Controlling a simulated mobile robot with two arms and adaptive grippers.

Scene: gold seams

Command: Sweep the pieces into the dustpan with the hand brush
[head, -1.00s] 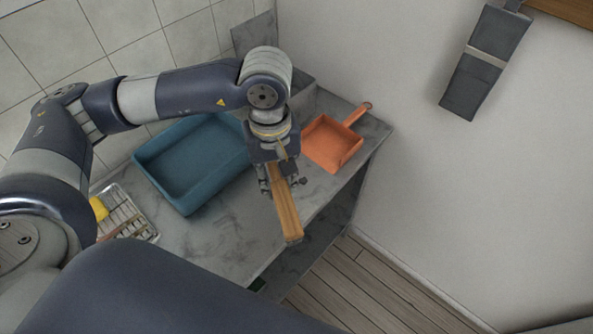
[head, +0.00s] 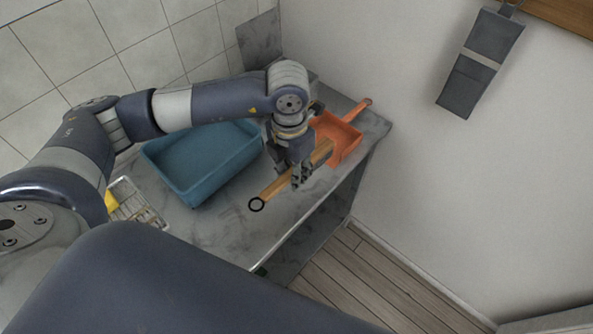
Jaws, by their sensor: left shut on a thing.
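My left gripper (head: 298,180) is shut on the wooden hand brush (head: 273,190) above the worktop. The brush lies slantwise in the picture. Its end with a black ring points to the lower left, and its wide wooden end (head: 324,152) reaches up to the right, overlapping the dustpan in the picture. I cannot tell whether it touches the pan or the worktop. Its bristles are not visible. The orange dustpan (head: 345,144) lies at the worktop's right end, handle pointing to the back right, partly hidden by the brush and gripper. I cannot make out any pieces. My right gripper is not in view.
A blue tub (head: 190,188) stands on the grey worktop (head: 225,227) left of my gripper. A light tray (head: 151,217) with a yellow item (head: 111,202) is at the left. The worktop's front edge drops to a plank floor. A dark cloth (head: 480,65) hangs on the right wall.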

